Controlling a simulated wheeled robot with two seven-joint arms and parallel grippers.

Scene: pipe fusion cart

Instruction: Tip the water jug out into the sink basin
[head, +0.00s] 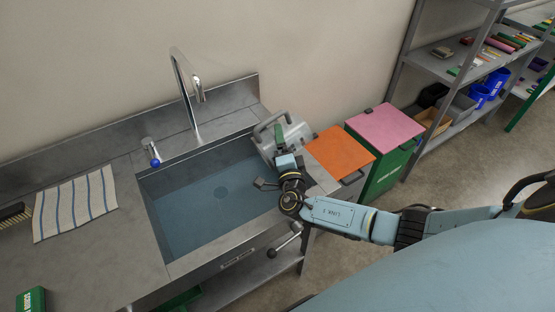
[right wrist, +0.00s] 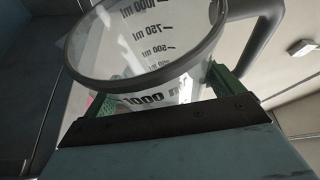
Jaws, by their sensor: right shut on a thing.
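The clear water jug (head: 292,133) with a grey rim and handle is tilted over the right end of the sink basin (head: 200,222). My right gripper (head: 281,148) is shut on the jug, with green fingers on either side of it. In the right wrist view the jug (right wrist: 150,45) fills the upper middle, with black ml marks and its handle at the right. The right gripper's fingers (right wrist: 150,98) also show there. I cannot tell how much water is in the jug, and no stream shows. The basin looks blue-grey with a round drain. My left gripper is not in view.
A tall faucet (head: 183,85) stands behind the basin. A striped cloth (head: 75,204) lies on the left counter. An orange-topped bin (head: 340,152) and a pink-topped green bin (head: 386,130) stand right of the sink. Shelves (head: 445,65) stand at the back right.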

